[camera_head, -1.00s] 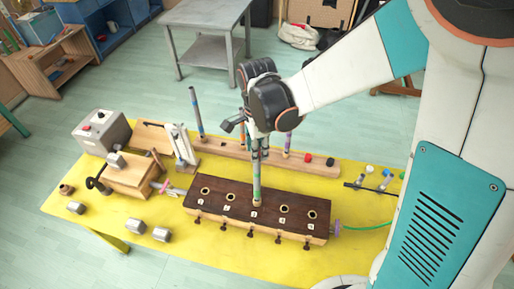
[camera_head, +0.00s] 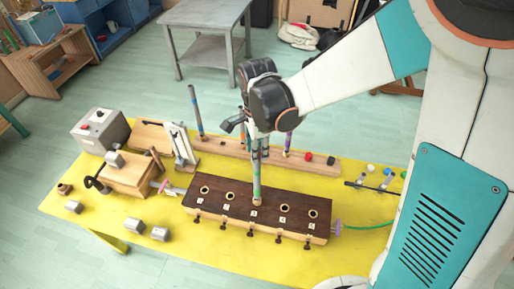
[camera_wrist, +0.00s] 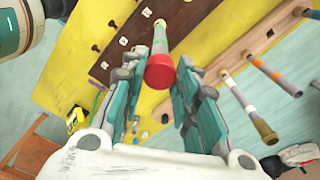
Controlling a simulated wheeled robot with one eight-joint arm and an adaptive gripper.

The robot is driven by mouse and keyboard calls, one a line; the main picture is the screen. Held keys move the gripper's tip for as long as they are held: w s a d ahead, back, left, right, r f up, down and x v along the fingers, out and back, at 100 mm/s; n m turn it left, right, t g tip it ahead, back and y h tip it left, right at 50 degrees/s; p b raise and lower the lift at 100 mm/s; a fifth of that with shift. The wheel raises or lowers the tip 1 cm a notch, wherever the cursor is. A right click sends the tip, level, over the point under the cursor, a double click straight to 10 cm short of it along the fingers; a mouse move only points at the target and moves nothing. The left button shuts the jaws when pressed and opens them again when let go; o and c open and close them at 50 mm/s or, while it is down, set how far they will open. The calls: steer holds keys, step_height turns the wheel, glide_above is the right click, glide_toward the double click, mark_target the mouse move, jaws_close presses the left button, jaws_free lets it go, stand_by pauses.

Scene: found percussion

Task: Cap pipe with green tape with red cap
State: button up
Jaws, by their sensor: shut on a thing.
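The pipe with green tape (camera_head: 257,181) stands upright in the middle hole of the dark-topped wooden block (camera_head: 228,200). My gripper (camera_wrist: 159,76) is shut on the red cap, above the block. In the head view my gripper (camera_head: 257,147) hides the pipe's top and the cap. I cannot tell how far the cap sits on the pipe.
A wooden rail (camera_head: 225,150) behind the block holds other pipes, including a tall one (camera_head: 196,110) at left. A red piece (camera_head: 308,157) and a black piece (camera_head: 330,161) sit on its right end. A grey box (camera_head: 100,130) stands at left. The yellow front right is clear.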

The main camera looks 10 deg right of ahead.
steer(key=shift+f+b, duration=0.9)
steer(key=shift+f, duration=0.1)
steer(key=o, duration=0.8)
steer(key=shift+r, duration=0.1)
